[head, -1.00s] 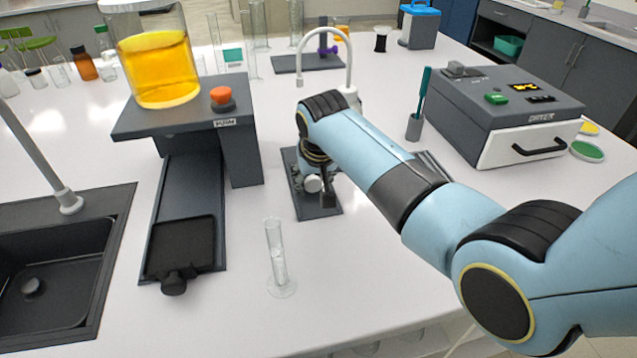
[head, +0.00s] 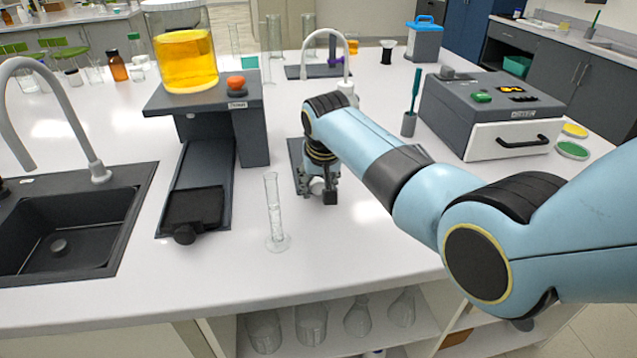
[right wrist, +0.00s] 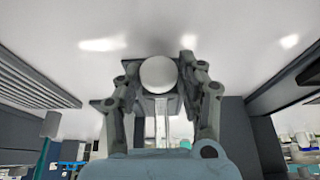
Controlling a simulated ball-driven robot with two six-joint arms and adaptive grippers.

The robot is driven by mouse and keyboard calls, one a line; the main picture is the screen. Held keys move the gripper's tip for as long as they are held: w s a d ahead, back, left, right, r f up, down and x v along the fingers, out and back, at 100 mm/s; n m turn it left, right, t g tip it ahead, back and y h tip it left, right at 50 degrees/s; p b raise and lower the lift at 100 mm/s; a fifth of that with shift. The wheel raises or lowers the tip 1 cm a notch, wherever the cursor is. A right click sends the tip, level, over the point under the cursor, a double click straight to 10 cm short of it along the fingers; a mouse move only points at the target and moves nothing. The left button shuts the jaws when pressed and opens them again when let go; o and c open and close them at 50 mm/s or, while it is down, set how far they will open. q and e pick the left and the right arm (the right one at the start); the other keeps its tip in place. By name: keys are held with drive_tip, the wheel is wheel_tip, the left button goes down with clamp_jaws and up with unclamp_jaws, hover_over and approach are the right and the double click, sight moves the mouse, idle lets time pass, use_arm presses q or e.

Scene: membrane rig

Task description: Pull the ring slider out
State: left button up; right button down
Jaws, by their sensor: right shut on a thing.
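My right gripper (head: 326,190) points down at mid-bench, beside the near end of a dark base plate (head: 296,160). In the right wrist view its fingers (right wrist: 160,85) close around a round white knob (right wrist: 158,74), which appears to belong to the ring slider. The knob shows only in part in the head view, among the dark finger links. My right forearm and gripper hide most of the plate and the rest of the slider, so I cannot tell how far it stands out. My left gripper is not in view.
A glass cylinder (head: 273,215) stands left of my right gripper. Further left are a stand with a dark tray (head: 194,208) and a sink (head: 70,225). A white curved spout (head: 327,33) rises behind; a grey drawer unit (head: 490,115) stands right. The bench in front is clear.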

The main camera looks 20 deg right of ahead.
drive_tip(key=shift+w+d, duration=0.1)
drive_tip(key=shift+d, duration=0.05)
drive_tip(key=c, duration=0.8)
unclamp_jaws()
drive_tip(key=shift+c, duration=0.2)
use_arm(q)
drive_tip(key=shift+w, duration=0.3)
use_arm(e)
drive_tip(key=v, duration=1.2)
